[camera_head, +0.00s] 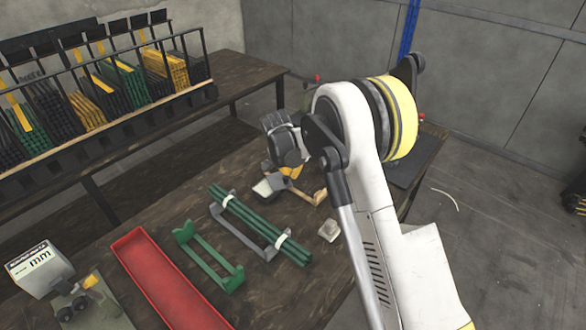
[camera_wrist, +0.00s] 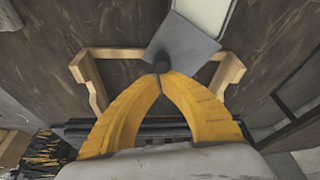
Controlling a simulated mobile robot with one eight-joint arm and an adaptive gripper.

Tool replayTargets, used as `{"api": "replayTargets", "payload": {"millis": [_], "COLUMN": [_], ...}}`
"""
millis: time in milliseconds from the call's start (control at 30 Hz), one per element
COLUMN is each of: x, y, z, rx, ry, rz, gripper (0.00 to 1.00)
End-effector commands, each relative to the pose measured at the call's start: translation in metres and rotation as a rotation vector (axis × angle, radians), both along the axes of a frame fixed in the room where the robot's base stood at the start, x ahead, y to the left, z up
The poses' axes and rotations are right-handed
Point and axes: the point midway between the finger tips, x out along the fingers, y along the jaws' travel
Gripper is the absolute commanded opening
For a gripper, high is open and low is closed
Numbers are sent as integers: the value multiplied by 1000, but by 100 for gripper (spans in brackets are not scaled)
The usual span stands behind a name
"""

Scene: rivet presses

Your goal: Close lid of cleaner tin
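In the wrist view a flat grey square plate (camera_wrist: 184,40) with a dark round knob (camera_wrist: 167,62) looks like the tin's lid. It lies at an angle over a pale cream surface (camera_wrist: 208,10), probably the tin, which is cut off by the top edge. My gripper (camera_wrist: 161,75) has its yellow fingertips together right at the knob. I cannot tell whether they touch or pinch it. In the head view my gripper (camera_head: 291,172) is low over the table, beside a small pale object (camera_head: 268,187), probably the tin. My arm hides part of this area.
A wooden stand (camera_wrist: 88,75) lies around the fingers; its end shows in the head view (camera_head: 320,196). Green rods (camera_head: 260,225) on a grey rack, a green bracket (camera_head: 208,258), a red tray (camera_head: 165,280) and a pale block (camera_head: 328,230) are on the table.

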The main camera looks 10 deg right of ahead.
Motion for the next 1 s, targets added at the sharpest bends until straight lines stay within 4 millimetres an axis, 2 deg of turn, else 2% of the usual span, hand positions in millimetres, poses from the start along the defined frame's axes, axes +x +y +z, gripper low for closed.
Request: {"api": "replayTargets", "payload": {"millis": [400,800,1000], "x": [-27,-43,-48], "y": [19,43,55], "z": [0,0,0], "rx": [-1,0,0], "ry": [0,0,0], "rz": [-391,-758,-790], "gripper": [0,0,0]}}
